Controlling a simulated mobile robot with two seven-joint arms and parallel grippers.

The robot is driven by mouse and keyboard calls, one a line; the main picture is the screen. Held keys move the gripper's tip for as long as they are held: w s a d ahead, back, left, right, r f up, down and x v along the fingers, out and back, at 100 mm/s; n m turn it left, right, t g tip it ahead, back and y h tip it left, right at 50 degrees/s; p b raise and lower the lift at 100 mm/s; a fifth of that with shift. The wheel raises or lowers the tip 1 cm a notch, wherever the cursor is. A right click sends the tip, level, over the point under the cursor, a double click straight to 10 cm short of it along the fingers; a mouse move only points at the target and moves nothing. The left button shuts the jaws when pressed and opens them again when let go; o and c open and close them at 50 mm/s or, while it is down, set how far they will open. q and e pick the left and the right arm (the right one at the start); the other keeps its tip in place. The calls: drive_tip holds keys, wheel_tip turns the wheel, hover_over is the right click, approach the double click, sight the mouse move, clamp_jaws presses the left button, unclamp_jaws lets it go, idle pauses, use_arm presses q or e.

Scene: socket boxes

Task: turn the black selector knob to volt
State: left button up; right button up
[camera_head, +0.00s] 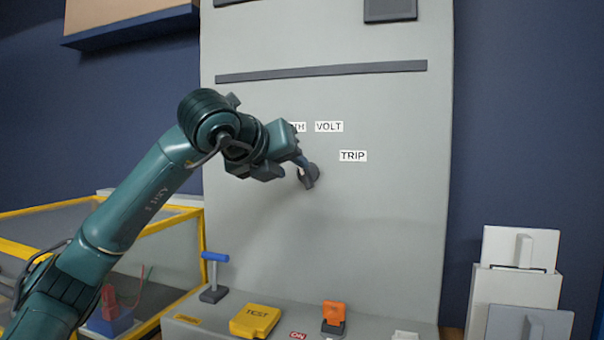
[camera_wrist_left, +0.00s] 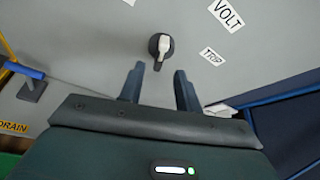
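The black selector knob (camera_wrist_left: 153,46) is a round disc with a pale bar across it on the grey panel. I cannot tell which label the bar points to. In the head view the knob (camera_head: 311,179) is partly hidden by my left gripper (camera_head: 304,170). In the left wrist view this gripper (camera_wrist_left: 159,86) is open and empty, its fingertips just short of the knob with a gap between them. The VOLT label (camera_head: 329,127) is above and right of the knob; it also shows in the wrist view (camera_wrist_left: 226,15). My right gripper is not in view.
The TRIP label (camera_head: 353,156) is right of the knob, and another label (camera_head: 298,127) is partly covered by my gripper. Below, a ledge bears a blue-handled lever (camera_head: 215,257), a yellow TEST block (camera_head: 254,320) and an orange switch (camera_head: 334,312).

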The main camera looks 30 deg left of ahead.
sight(302, 173)
use_arm(q)
drive_tip(key=x, duration=0.5)
drive_tip(key=shift+w+f, duration=0.1)
drive_tip(key=shift+w, duration=0.25)
drive_tip(key=shift+c, duration=0.4)
clamp_jaws()
